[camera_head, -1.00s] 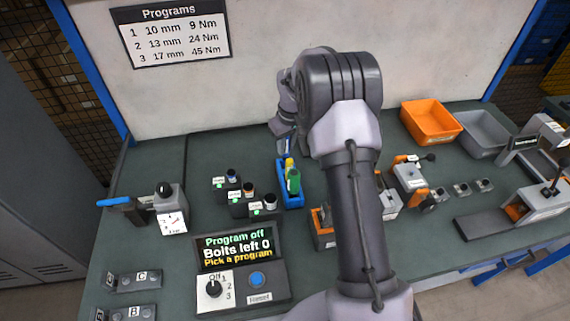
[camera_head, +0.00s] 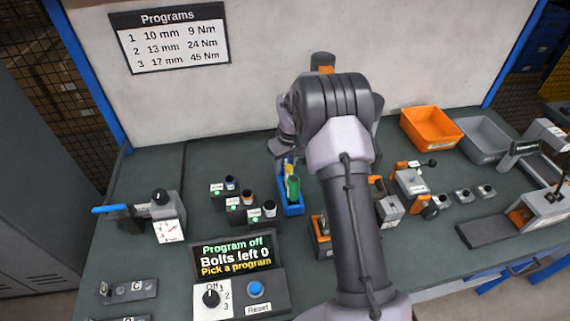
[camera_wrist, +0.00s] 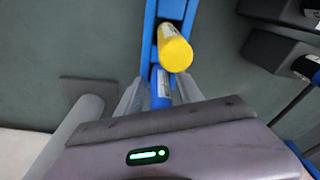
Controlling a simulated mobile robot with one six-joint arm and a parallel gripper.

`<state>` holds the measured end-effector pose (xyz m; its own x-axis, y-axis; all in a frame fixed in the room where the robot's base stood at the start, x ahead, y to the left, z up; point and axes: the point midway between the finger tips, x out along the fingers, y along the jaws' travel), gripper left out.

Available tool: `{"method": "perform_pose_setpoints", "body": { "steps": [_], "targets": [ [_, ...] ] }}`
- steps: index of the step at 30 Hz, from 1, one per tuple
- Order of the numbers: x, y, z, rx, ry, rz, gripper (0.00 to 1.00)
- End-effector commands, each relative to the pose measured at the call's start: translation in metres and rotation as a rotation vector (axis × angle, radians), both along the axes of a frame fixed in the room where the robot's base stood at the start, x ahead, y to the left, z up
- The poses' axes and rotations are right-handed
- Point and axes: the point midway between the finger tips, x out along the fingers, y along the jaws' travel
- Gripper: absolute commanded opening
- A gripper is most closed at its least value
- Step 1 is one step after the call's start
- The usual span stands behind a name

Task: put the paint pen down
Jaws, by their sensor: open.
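A blue tray (camera_head: 292,209) stands on the bench and holds a yellow pen (camera_head: 289,168) and a green pen (camera_head: 293,187). In the wrist view the blue tray (camera_wrist: 148,45) runs up from the gripper, with the yellow pen (camera_wrist: 174,50) standing in it. A blue pen (camera_wrist: 160,86) with a pale label is between my gripper's fingers (camera_wrist: 160,95). The fingers are open, one on each side of it. The blue pen's lower end is hidden. In the head view my arm hides most of the gripper.
A control box (camera_head: 240,285) is in front. An orange bin (camera_head: 430,128) and a grey bin (camera_head: 484,138) are at the back right.

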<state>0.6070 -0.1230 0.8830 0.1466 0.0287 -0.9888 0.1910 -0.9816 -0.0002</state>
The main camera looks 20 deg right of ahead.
Motion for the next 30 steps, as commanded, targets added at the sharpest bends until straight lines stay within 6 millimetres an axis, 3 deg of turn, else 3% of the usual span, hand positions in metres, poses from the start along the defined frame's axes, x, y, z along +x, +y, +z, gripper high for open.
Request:
{"method": "perform_pose_setpoints", "body": {
  "steps": [4, 12, 17, 20, 23, 25, 27, 30],
  "targets": [
    [-0.002, -0.001, 0.025, 0.000, -0.003, -0.001, 0.44],
    [-0.013, -0.003, 0.099, 0.000, -0.003, -0.001, 0.44],
    [-0.017, -0.003, 0.120, 0.001, -0.002, -0.001, 0.44],
    [-0.027, 0.009, 0.152, 0.006, -0.025, -0.027, 0.44],
    [-0.065, 0.043, 0.220, 0.035, -0.085, -0.112, 0.44],
    [-0.112, 0.072, 0.268, 0.071, -0.135, -0.192, 0.44],
    [-0.164, 0.100, 0.302, 0.117, -0.183, -0.272, 0.44],
    [-0.240, 0.130, 0.323, 0.189, -0.238, -0.375, 0.44]
  ]
}}
